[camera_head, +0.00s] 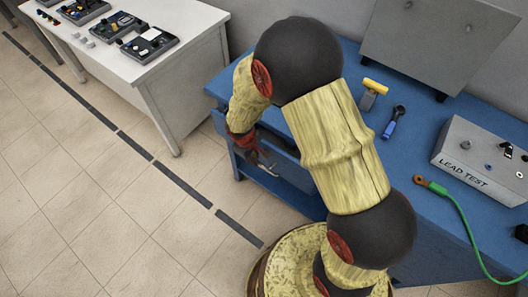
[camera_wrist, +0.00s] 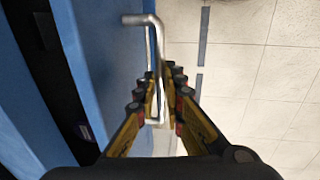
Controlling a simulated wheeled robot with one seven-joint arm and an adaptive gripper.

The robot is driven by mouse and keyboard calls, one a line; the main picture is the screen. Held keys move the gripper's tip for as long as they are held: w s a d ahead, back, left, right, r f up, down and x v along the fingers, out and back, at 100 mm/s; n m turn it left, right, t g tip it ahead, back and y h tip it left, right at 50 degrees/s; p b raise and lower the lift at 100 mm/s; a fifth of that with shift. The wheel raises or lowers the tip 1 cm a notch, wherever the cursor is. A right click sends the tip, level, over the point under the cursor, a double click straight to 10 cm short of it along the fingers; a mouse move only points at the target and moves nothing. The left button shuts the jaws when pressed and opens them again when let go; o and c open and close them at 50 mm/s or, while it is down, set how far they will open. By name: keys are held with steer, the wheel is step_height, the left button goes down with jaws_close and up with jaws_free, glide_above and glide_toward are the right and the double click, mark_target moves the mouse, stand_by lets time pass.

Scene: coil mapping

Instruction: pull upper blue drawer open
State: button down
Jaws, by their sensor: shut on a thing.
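The upper blue drawer's front (camera_wrist: 105,50) runs along the left half of the wrist view, with its bent metal handle (camera_wrist: 147,20) standing out from it. My gripper (camera_wrist: 164,78) is shut on the handle, its two fingers on either side of the bar. A dark gap lies behind the drawer front in the wrist view, so the drawer looks partly open. In the head view my gripper (camera_head: 264,162) is at the front of the blue bench (camera_head: 335,60). My arm hides much of the drawer there.
On the bench are a yellow-handled tool (camera_head: 374,92), a blue-handled tool (camera_head: 394,122), the LEAD TEST box (camera_head: 470,165) and a green lead (camera_head: 462,215). A white table (camera_head: 160,75) with several devices stands left. Tiled floor (camera_head: 110,200) before the bench is clear.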

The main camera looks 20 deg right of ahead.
steer(key=s+a+b, duration=0.1)
steer(key=s+a, duration=0.7)
steer(key=a, duration=0.3)
steer(key=s+a+b, duration=0.2)
steer(key=s+a, duration=0.7)
steer(key=a, duration=0.3)
steer(key=shift+a, duration=0.25)
steer(key=c, duration=1.9)
jaws_free()
steer(key=r, duration=0.4)
steer(key=s+a+r, duration=0.1)
steer(key=r, duration=0.6)
steer(key=shift+s+a+r, duration=0.2)
steer(key=shift+a+r, duration=0.2)
